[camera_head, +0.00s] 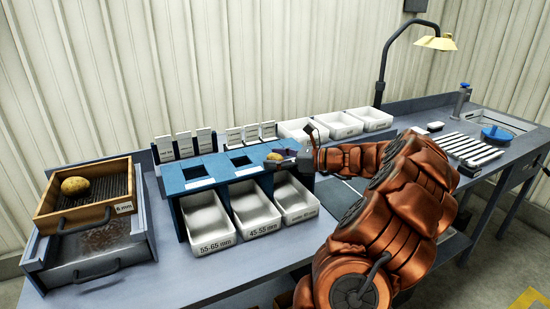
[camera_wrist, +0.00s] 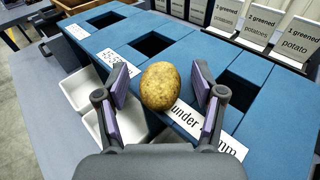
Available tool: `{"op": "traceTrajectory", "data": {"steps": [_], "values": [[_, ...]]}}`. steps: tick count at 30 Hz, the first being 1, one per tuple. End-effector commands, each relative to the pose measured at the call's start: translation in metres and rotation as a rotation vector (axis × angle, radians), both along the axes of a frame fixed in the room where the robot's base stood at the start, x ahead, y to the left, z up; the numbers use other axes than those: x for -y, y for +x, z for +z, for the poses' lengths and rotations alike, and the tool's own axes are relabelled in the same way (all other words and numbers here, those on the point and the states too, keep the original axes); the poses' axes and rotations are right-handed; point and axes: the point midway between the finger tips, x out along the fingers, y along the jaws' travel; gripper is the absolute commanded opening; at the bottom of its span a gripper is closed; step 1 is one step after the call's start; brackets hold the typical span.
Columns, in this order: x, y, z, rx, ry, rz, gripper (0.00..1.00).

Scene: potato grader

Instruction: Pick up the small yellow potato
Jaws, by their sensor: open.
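A small yellow potato (camera_wrist: 160,88) with brown specks lies on the blue grader top, beside the "under … mm" label. In the wrist view it sits between the two fingers of my gripper (camera_wrist: 159,82), with a visible gap on each side. My gripper is open. In the head view the potato (camera_head: 274,156) shows at the fingertips of my gripper (camera_head: 280,161), partly hidden by them. The potato's underside is hidden.
The blue grader (camera_head: 215,170) has square holes and white bins (camera_head: 253,211) below its front. A wooden sieve tray (camera_head: 115,208) at left holds another yellow potato (camera_head: 75,185). White cards (camera_head: 185,144) stand behind the grader. More white bins (camera_head: 338,124) stand behind my arm.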

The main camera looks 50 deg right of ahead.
Motion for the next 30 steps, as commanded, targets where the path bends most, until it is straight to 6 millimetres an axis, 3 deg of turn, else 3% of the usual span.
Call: {"op": "traceTrajectory", "data": {"steps": [6, 24, 26, 30], "values": [[-0.0001, 0.0008, -0.0004, 0.000, 0.000, -0.001, 0.67], [-0.0001, 0.0005, -0.0006, 0.000, 0.001, -0.001, 0.06], [0.0000, 0.0006, -0.0006, 0.000, 0.001, -0.001, 0.01], [-0.0001, 0.0005, -0.0005, 0.000, 0.001, -0.001, 0.01]]}}
